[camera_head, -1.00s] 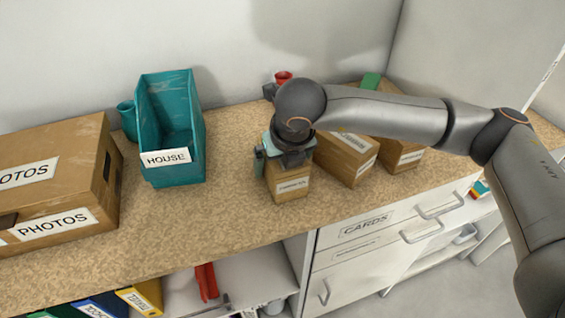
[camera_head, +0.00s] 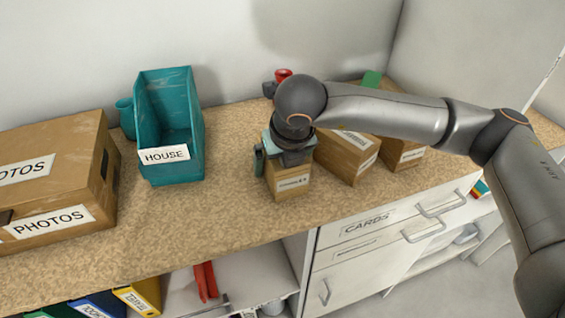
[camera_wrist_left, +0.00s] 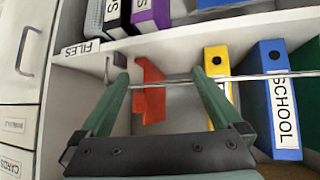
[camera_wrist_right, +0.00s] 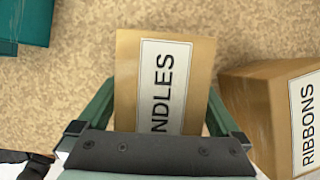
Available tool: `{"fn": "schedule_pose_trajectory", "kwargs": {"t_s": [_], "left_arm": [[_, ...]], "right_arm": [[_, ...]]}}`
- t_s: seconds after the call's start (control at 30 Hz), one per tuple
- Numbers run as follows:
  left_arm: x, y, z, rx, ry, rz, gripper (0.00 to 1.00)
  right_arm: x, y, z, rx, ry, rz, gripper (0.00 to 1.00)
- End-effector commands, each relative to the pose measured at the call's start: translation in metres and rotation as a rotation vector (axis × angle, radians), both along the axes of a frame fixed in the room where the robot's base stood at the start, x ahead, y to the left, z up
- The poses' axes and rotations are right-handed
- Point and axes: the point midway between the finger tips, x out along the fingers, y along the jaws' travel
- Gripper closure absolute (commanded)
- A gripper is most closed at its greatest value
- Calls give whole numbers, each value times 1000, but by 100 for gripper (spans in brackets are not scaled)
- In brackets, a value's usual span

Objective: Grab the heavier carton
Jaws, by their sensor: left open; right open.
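A small brown carton (camera_head: 291,184) stands on the counter under my right gripper (camera_head: 286,160). In the right wrist view this carton (camera_wrist_right: 126,70) has a label partly hidden, showing "NDLES". My right gripper (camera_wrist_right: 160,98) is open, with one finger on each side of the carton. I cannot tell whether the fingers touch it. A second carton (camera_head: 345,160), labelled RIBBONS in the right wrist view (camera_wrist_right: 255,105), stands to its right. A third carton (camera_head: 407,155) is farther right, partly behind my arm. My left gripper (camera_wrist_left: 160,78) is open and empty, facing the lower shelf.
A teal HOUSE bin (camera_head: 170,120) and a large PHOTOS box (camera_head: 60,180) stand left on the counter (camera_head: 215,225). A red cup (camera_head: 283,75) is behind my right gripper. Below are drawers (camera_head: 365,245) and a shelf with yellow (camera_wrist_left: 217,65) and blue (camera_wrist_left: 280,95) binders.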

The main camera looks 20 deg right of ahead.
Motion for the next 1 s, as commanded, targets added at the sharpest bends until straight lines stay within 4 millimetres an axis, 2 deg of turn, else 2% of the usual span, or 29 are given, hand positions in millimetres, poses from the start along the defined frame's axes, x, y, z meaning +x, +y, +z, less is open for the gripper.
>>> {"fn": "schedule_pose_trajectory", "kwargs": {"t_s": [0.23,1.0], "left_arm": [[0,0,-3,0,0,0,0],[-1,2,-5,3,5,3,0]], "right_arm": [[0,0,-1,0,0,1,1],[0,0,-2,0,2,0,88]]}}
